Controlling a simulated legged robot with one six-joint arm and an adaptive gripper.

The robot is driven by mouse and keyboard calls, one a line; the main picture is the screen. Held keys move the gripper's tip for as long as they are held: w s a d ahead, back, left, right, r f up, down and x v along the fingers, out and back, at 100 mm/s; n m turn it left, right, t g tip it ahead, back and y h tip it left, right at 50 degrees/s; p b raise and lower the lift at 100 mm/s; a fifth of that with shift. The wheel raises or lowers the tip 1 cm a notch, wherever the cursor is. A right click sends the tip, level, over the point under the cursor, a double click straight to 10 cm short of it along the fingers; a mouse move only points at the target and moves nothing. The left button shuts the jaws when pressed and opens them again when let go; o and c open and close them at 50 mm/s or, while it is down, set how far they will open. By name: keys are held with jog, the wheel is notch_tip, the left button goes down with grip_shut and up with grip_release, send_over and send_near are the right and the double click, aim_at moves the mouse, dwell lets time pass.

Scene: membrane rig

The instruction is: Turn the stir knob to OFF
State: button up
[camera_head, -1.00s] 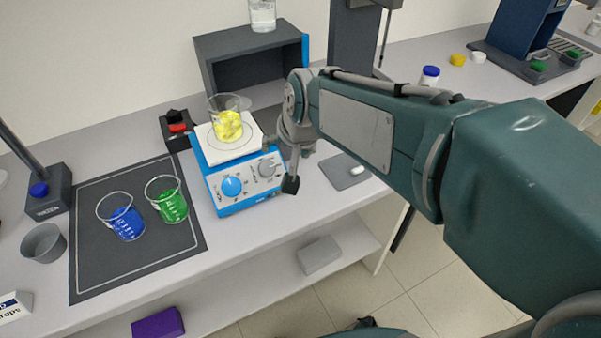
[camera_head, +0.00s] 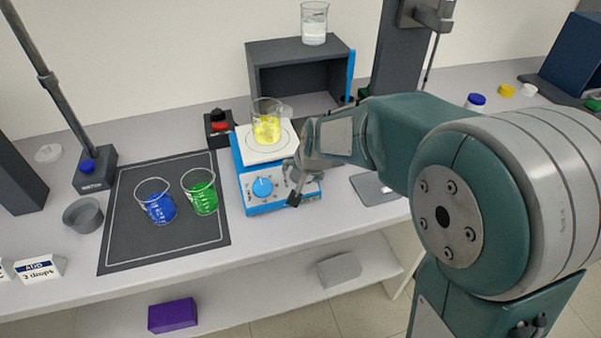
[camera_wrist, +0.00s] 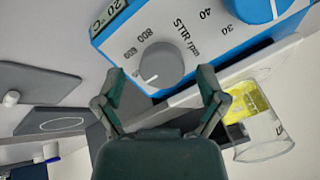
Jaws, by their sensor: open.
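The hotplate stirrer (camera_head: 276,208) is white-topped with a blue body. Its grey stir knob (camera_wrist: 160,64) shows in the wrist view by the "STIR rpm" print, with a white pointer line near its lower edge. My gripper (camera_wrist: 159,76) is open there, one finger on each side of the knob in the picture; contact cannot be told. In the head view my gripper (camera_head: 297,188) is at the right of the front panel and covers the stir knob. A blue knob (camera_head: 262,187) is left of it.
A beaker of yellow liquid (camera_head: 266,129) stands on the plate. Blue (camera_head: 160,208) and green (camera_head: 203,200) beakers stand on a dark mat to the left. A dark shelf box (camera_head: 256,85) is behind. A grey pad (camera_head: 372,189) lies to the right.

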jog(key=shift+w+a+f, duration=0.2)
jog(key=shift+a+f, duration=0.15)
jog(key=shift+f, duration=0.05)
jog(key=shift+d, duration=0.15)
jog(key=c, duration=1.1)
jog(key=shift+c, duration=0.2)
jog(key=shift+n, duration=0.3)
jog(key=n, duration=0.4)
jog(key=shift+h, duration=0.3)
jog(key=n, duration=0.4)
jog(key=shift+h, duration=0.3)
jog(key=n, duration=0.4)
jog(key=shift+s+n+t, duration=0.1)
jog(key=shift+n+t, duration=0.2)
jog(key=shift+n, duration=0.1)
jog(key=shift+n+h, duration=0.3)
jog(key=shift+n, duration=1.6)
